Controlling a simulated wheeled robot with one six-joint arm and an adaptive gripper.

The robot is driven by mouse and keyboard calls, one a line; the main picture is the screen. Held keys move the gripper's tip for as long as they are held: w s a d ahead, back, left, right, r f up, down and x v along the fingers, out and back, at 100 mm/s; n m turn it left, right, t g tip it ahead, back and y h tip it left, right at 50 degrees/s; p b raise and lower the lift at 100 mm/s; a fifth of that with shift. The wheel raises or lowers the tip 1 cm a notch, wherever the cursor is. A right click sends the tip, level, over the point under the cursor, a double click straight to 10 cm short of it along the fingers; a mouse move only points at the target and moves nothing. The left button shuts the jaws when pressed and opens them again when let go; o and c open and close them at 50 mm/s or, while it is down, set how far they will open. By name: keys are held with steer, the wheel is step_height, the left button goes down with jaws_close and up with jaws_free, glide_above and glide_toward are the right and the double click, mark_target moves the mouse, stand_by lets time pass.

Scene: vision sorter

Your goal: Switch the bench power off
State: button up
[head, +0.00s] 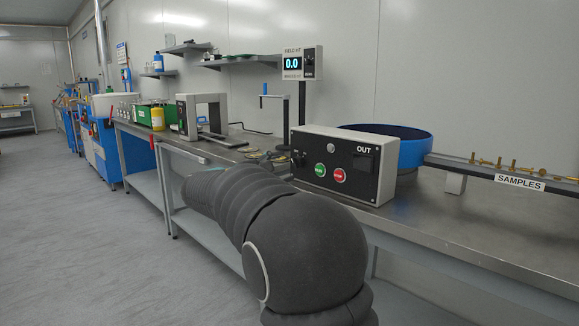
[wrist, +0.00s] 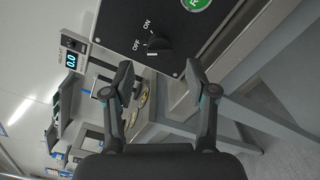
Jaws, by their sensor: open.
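The bench power box (head: 345,165) has a black front panel with a green button (head: 320,170), a red button (head: 340,175) and an OUT socket. At its left end is a black rotary knob (head: 298,158). In the wrist view the knob (wrist: 159,46) sits beside the printed words ON and OFF; I cannot tell surely which one it points to. My gripper (wrist: 160,75) is open and empty, its two fingers apart in front of the panel, just below the knob in the picture and not touching it. In the head view my arm hides the gripper.
The box stands on a steel bench (head: 480,228). A blue bowl (head: 400,152) is behind it, and a SAMPLES rail (head: 500,178) is at the right. A display reading 0.0 (head: 293,63) stands behind. The floor (head: 75,240) at the left is clear.

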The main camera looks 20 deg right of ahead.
steer(key=v, duration=0.8)
steer(key=shift+r, duration=0.1)
step_height(320, 180, down, 11)
steer(key=s+a+g+y, duration=0.1)
steer(key=y, duration=0.3)
steer(key=s+a+f+m+g+y, duration=0.25)
steer(key=s+f+y, duration=0.25)
steer(key=s+f, duration=0.4)
steer(key=s+a+m+t+y, duration=0.1)
steer(key=s+m+y, duration=0.3)
steer(key=s, duration=0.8)
steer(key=s+a+m+t+y, duration=0.2)
steer(key=s+a+m+y, duration=0.1)
steer(key=s, duration=0.9)
steer(key=shift+f+m+y, duration=0.35)
steer(key=shift+f+y, duration=0.1)
steer(key=shift+y, duration=0.05)
